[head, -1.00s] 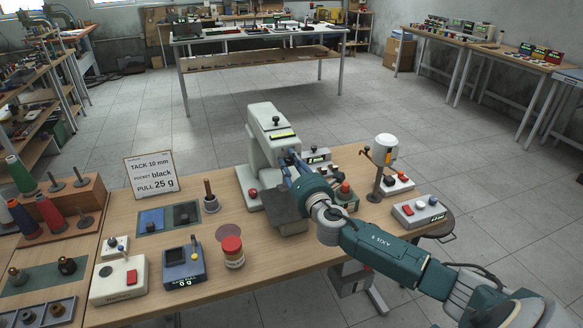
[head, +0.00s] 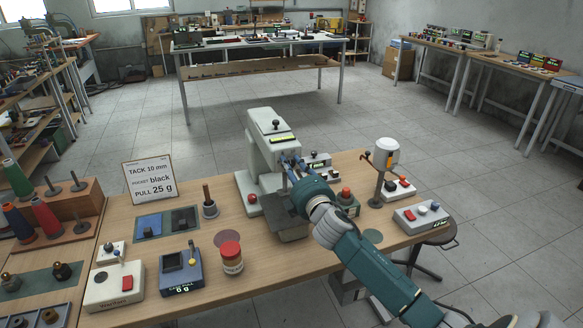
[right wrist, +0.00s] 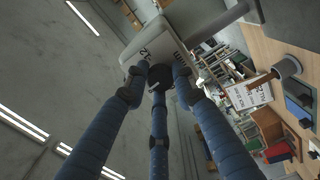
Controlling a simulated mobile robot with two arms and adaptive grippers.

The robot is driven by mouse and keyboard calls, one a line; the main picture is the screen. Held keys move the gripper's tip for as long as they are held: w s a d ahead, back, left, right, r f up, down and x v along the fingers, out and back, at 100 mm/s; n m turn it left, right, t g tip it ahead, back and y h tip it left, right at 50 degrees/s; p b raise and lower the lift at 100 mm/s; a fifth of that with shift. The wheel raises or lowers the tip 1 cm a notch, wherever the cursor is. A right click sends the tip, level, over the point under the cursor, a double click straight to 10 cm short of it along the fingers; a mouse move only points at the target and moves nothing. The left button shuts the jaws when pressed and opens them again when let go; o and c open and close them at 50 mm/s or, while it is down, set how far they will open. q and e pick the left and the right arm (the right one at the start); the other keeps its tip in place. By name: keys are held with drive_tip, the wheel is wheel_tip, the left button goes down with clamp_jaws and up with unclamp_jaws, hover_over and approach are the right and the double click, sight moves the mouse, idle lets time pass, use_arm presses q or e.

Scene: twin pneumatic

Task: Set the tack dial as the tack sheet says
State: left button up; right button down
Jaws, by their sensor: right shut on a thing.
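The tack sheet (head: 150,179) stands on the bench at the left and reads TACK 10 mm, POCKET black, PULL 25 g. The pale grey tack machine (head: 260,152) stands at the middle of the bench with a small lit display on top. My right gripper (head: 287,165) is at the machine's right side, its blue fingers closed. In the right wrist view the three fingers are shut around a dark round knob, the tack dial (right wrist: 160,77), on the machine's pale face (right wrist: 190,22). A "12" shows beside it; the dial's pointer is hidden. My left gripper is out of view.
A red-capped jar (head: 232,262), a blue pull gauge (head: 181,272) and a white box with a red button (head: 115,285) stand at the front left. A white lamp-like device (head: 386,152) and a small control box (head: 421,216) stand at the right.

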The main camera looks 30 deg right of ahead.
drive_tip(key=m, duration=0.3)
drive_tip(key=shift+d+m, duration=0.1)
drive_tip(key=shift+m, duration=0.3)
drive_tip(key=shift+f+m+p, duration=0.1)
drive_tip(key=shift+m+p, duration=0.25)
drive_tip(key=shift+m, duration=1.15)
drive_tip(key=c, duration=1.4)
unclamp_jaws()
drive_tip(key=shift+s, duration=0.1)
drive_tip(key=v, duration=1.2)
